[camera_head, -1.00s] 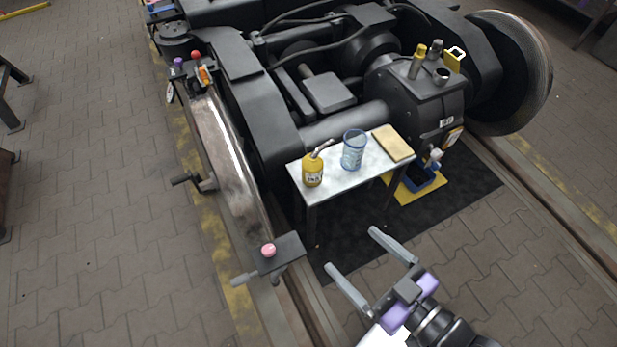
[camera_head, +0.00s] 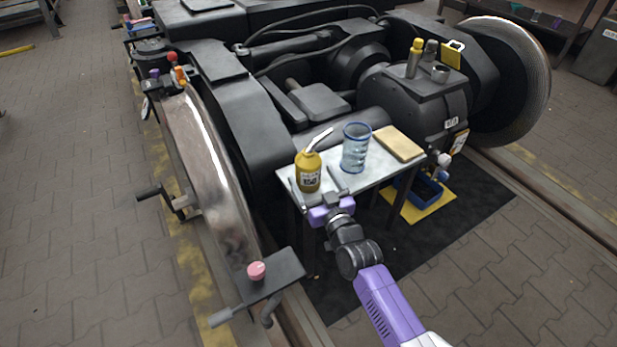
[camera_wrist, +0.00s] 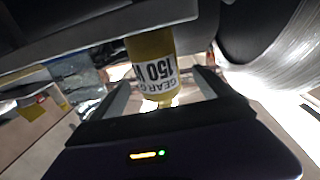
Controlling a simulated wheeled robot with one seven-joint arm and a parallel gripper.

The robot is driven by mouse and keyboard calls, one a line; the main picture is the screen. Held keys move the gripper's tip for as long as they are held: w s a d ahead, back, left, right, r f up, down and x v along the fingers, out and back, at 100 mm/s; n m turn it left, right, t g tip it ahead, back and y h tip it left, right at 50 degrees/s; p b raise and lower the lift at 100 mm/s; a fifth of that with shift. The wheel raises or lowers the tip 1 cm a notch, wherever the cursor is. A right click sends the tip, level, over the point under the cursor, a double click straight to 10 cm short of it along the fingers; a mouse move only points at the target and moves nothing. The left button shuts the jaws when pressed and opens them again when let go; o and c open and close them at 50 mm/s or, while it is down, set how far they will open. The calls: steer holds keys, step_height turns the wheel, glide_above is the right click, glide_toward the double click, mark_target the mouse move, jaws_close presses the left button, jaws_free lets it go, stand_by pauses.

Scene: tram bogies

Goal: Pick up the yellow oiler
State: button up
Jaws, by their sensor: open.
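The yellow oiler (camera_head: 308,172) stands upright on the left end of the small table (camera_head: 373,175), its spout pointing up and right. In the wrist view the oiler (camera_wrist: 152,62) shows a white label and lies between the two open fingers. My gripper (camera_head: 318,190) is at the table's front left edge, its fingers reaching toward the oiler from the front. It also shows in the wrist view (camera_wrist: 165,92). Whether the fingers touch the oiler cannot be told.
A clear blue measuring cup (camera_head: 355,148) stands right of the oiler. A tan pad (camera_head: 399,143) lies at the table's right end. The black bogie (camera_head: 240,120) stands close behind and left. A blue bin (camera_head: 427,190) sits on the floor below.

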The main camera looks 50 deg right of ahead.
mark_target(304, 158)
steer(key=x, duration=0.4)
steer(key=r+b+x, duration=0.1)
steer(key=x, duration=0.1)
steer(key=shift+d, duration=0.2)
steer(key=shift+w+d, duration=0.25)
steer(key=shift+w, duration=0.35)
steer(key=shift+c, duration=0.2)
steer(key=c, duration=1.8)
steer(key=shift+r, duration=0.1)
jaws_close()
